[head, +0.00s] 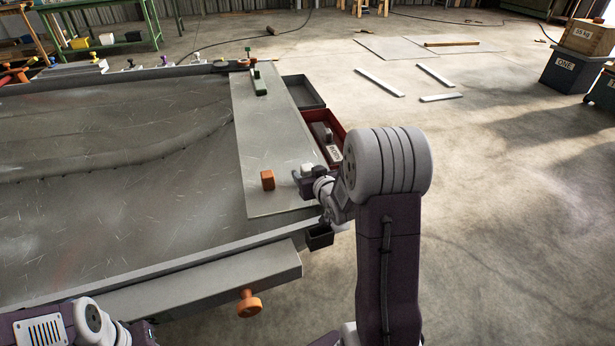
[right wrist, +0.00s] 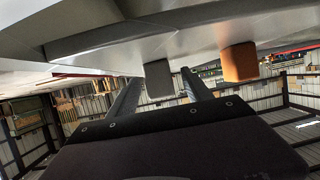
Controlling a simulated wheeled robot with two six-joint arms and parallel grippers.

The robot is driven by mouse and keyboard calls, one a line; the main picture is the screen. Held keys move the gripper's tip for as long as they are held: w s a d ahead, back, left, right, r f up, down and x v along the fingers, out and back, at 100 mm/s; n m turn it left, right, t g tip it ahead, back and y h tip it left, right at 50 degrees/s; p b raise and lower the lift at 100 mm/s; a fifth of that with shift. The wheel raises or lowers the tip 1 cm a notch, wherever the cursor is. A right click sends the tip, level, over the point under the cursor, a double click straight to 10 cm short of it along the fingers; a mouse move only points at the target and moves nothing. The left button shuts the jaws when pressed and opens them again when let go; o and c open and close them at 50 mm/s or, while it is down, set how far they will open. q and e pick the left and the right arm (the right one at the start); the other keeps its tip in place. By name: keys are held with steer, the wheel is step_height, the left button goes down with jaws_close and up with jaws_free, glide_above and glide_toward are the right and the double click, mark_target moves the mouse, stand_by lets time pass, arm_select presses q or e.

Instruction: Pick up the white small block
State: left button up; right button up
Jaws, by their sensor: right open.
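The white small block (head: 307,169) stands near the right edge of the grey board (head: 275,130) in the head view. My right gripper (head: 305,180) is at the block, its dark fingers partly hiding it. In the right wrist view, which looks upside down, a block that looks grey in shade (right wrist: 158,78) shows between the two open fingers of my right gripper (right wrist: 160,76). I see no finger pressed on it. My left arm shows at the lower left of the head view, but its gripper is out of view.
An orange block (head: 267,180) stands left of the white one; it also shows in the wrist view (right wrist: 239,62). A red tray (head: 310,124) and a dark tray (head: 303,91) lie along the right edge.

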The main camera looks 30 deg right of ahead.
mark_target(308, 167)
steer(key=shift+w+d+f, duration=0.1)
steer(key=shift+w+f, duration=0.15)
steer(key=shift+w, duration=0.3)
jaws_close()
steer(key=shift+r, duration=0.25)
step_height(308, 167, up, 4)
steer(key=p, duration=0.3)
steer(key=s+d+r+p, duration=0.5)
steer(key=s+d+r, duration=0.1)
steer(key=s, duration=0.3)
steer(key=shift+s+d+r+p, duration=0.25)
steer(key=shift+s+r+p, duration=0.05)
steer(key=shift+p, duration=0.05)
